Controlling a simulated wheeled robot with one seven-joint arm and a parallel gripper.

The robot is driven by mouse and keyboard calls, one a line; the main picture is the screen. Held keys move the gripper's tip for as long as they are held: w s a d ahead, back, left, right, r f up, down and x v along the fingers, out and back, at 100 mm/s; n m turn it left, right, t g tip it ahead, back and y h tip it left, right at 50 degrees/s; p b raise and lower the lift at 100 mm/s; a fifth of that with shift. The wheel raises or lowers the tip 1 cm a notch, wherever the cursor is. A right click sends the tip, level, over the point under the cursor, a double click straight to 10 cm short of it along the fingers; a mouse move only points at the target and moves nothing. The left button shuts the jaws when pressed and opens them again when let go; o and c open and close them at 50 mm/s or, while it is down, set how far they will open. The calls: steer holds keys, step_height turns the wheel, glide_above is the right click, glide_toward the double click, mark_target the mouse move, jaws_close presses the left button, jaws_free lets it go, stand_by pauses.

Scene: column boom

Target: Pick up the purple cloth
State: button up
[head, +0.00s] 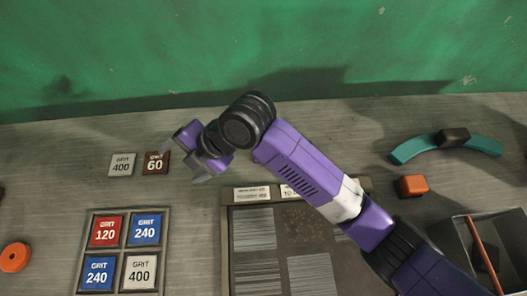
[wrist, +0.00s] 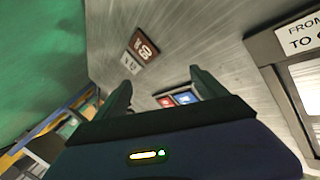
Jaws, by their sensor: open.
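I cannot make out a purple cloth in either view; the purple surfaces in the head view are my own arm. My gripper (head: 183,163) is open above the grey worktop, just right of a brown block marked 60 (head: 156,162). In the wrist view, the two dark fingers of my gripper (wrist: 160,84) stand apart with nothing between them. The brown block (wrist: 145,46) shows beyond the fingers there. My arm hides part of the worktop and of the dark board.
A grey block marked 400 (head: 121,164) lies beside the brown one. A tray (head: 128,213) holds several grit blocks. A dark board (head: 278,240) with grey sheets lies under my arm. An orange block (head: 412,186), teal curved piece (head: 482,143) and grey bin (head: 459,228) are right. A green wall stands behind.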

steer(key=w+d+n+h, duration=0.2)
steer(key=d, duration=0.4)
steer(key=w+d+n+g+h, duration=0.1)
steer(key=w+d+n+h, duration=0.1)
steer(key=d, duration=0.4)
steer(key=w+d+n+h, duration=0.2)
steer(key=d+h, duration=0.2)
steer(key=d, duration=0.3)
steer(key=shift+w+r+g, duration=0.15)
steer(key=shift+r+g, duration=0.15)
steer(key=shift+d+f, duration=0.2)
steer(key=f, duration=0.3)
steer(key=f+p, duration=0.1)
steer(key=f, duration=0.3)
steer(key=shift+w+a+f, duration=0.15)
steer(key=shift+w, duration=0.05)
steer(key=c, duration=1.5)
